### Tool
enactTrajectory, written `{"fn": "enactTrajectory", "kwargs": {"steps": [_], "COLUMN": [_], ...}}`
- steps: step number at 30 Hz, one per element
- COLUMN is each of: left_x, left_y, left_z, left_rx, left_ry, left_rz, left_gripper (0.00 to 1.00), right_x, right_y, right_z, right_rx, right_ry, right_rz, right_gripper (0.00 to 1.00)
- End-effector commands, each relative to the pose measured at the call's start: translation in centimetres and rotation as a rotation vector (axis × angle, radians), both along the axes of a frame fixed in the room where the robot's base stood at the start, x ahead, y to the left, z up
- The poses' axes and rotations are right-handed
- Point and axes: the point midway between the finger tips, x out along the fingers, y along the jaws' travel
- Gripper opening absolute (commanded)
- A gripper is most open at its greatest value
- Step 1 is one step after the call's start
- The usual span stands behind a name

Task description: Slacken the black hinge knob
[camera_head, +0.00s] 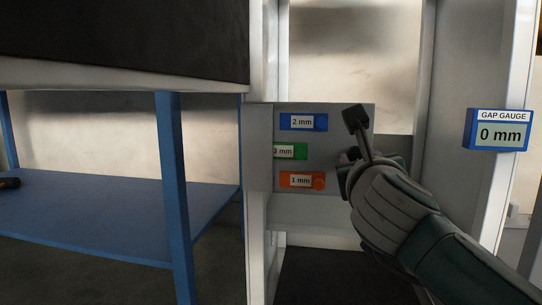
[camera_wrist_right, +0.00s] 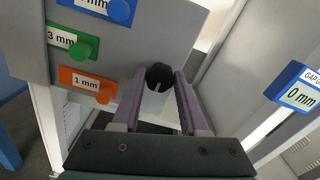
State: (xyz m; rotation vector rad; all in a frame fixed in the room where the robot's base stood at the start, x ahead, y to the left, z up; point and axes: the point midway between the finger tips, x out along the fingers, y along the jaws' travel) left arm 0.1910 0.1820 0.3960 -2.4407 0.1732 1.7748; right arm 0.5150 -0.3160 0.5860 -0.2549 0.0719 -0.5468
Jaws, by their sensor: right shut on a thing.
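The black hinge knob (camera_wrist_right: 159,76) shows in the right wrist view, beside the lower right part of a grey panel. The two purple fingers of my right gripper (camera_head: 352,148) stand on either side of it, shut on it. In the head view the gripper is in front of the panel's right edge; its fingers and wrist hide most of the knob there, so its turn cannot be told. My left gripper is not in view.
The grey panel (camera_head: 340,112) carries a blue 2 mm tag (camera_head: 303,122), a green 3 mm tag (camera_head: 290,151) and an orange 1 mm tag (camera_head: 301,180). A gap gauge (camera_head: 498,131) at right reads 0 mm. A blue-legged bench (camera_head: 172,190) stands at left.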

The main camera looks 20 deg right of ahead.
Motion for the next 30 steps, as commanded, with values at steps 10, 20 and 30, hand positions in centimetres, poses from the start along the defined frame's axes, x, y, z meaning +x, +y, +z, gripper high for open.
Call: {"fn": "enactTrajectory", "kwargs": {"steps": [10,20,30], "left_x": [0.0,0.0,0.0], "left_y": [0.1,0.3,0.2], "left_z": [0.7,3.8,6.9], "left_rx": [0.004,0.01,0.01], "left_ry": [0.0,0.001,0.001], "left_rz": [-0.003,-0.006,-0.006], "left_gripper": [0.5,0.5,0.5], "right_x": [0.0,0.0,0.0], "right_y": [0.0,0.1,0.1], "right_z": [0.1,0.4,0.3], "right_rx": [-0.033,-0.214,-0.489], "right_ry": [0.023,0.138,0.304], "right_rz": [-0.001,0.002,0.003], "right_gripper": [0.0,0.0,0.0]}}
